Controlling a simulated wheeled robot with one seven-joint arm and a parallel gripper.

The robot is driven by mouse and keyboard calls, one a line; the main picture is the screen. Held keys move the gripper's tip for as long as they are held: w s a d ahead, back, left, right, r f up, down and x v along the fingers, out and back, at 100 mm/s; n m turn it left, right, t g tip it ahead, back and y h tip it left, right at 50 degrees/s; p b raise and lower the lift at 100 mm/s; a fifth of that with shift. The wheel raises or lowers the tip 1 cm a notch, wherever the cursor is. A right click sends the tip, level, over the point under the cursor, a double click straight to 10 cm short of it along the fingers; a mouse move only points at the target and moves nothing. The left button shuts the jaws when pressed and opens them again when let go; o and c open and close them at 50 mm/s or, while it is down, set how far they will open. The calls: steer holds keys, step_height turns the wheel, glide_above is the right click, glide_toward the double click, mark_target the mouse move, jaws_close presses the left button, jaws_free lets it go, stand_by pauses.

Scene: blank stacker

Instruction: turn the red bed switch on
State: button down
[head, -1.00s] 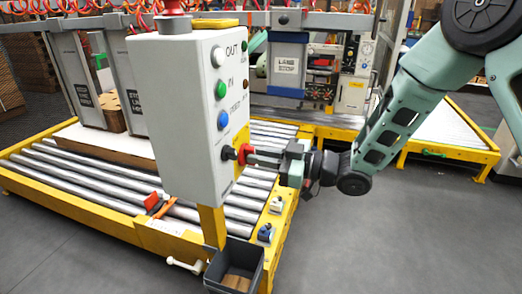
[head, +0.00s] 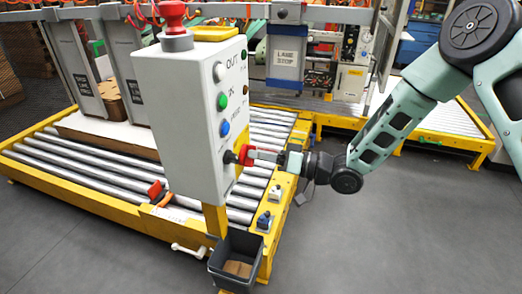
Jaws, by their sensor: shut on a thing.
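The red bed switch (head: 245,155) is a red knob low on the right-hand face of the grey control box (head: 190,120), below the blue button. A dark round part (head: 230,157) sits beside it, against the box. My gripper (head: 254,156) reaches in from the right and is shut on the red switch. The fingers hide part of the knob, and its exact turn angle is too small to read.
White, green and blue buttons (head: 224,128) line the same face above the switch. A red mushroom button (head: 174,14) tops the box. A dark bin (head: 236,262) hangs below. Yellow-framed rollers (head: 90,172) lie behind; grey floor is clear at right.

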steer(key=shift+m, duration=0.6)
steer(key=shift+f+p, duration=0.1)
steer(key=shift+p, duration=0.2)
steer(key=c, duration=1.4)
jaws_free()
steer(key=b+v, duration=0.1)
steer(key=v, duration=1.6)
steer(key=shift+d+b, duration=0.2)
steer(key=shift+b, duration=0.15)
